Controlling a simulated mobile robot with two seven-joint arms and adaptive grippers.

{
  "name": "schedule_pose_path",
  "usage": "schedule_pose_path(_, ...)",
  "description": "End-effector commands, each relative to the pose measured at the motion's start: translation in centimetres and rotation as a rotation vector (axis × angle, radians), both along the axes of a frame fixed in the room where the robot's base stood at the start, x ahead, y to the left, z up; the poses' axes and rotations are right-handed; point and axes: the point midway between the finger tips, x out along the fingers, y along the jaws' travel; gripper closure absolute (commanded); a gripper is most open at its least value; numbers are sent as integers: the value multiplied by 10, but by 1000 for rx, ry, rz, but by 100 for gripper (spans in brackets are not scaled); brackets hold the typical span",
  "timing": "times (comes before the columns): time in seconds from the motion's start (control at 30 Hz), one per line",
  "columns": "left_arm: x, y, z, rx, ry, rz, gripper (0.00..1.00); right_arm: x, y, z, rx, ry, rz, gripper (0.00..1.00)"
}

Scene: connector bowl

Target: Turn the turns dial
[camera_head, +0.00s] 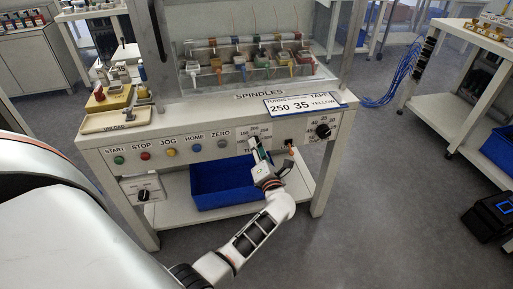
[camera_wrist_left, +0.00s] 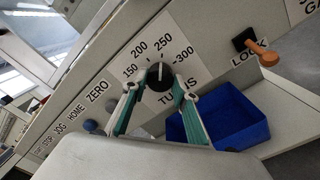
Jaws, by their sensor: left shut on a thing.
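The turns dial (camera_wrist_left: 160,77) is a black round knob on a white scale marked 150, 200, 250 and 300. Its white pointer line shows in the left wrist view, pointing up the panel between the 200 and 250 marks. My left gripper (camera_wrist_left: 157,88) is shut on the dial, with a green-backed finger on either side of it. In the head view my left gripper (camera_head: 262,160) is at the front panel below the scale card (camera_head: 257,131) and hides the knob. My right gripper is in neither view.
A blue bin (camera_head: 222,187) stands on the shelf below. Coloured buttons (camera_head: 170,151) line the panel to the left. An orange-handled lock switch (camera_wrist_left: 262,52) and another black dial (camera_head: 322,131) are to the right. A sign (camera_head: 304,104) reads 250, 35, YELLOW.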

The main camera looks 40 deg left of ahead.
Motion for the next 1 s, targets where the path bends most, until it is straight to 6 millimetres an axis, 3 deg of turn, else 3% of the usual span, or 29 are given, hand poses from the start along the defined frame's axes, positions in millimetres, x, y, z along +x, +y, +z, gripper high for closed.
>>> schedule_pose_path(0.57,0,0,-1,23,27,0,93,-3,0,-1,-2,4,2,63)
schedule_pose_path(0.6,0,0,-1,23,27,0,64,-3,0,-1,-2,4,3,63)
schedule_pose_path(0.63,0,0,-1,23,27,0,56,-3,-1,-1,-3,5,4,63)
schedule_pose_path(1.0,-1,-1,-1,23,27,0,55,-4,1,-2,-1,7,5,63)
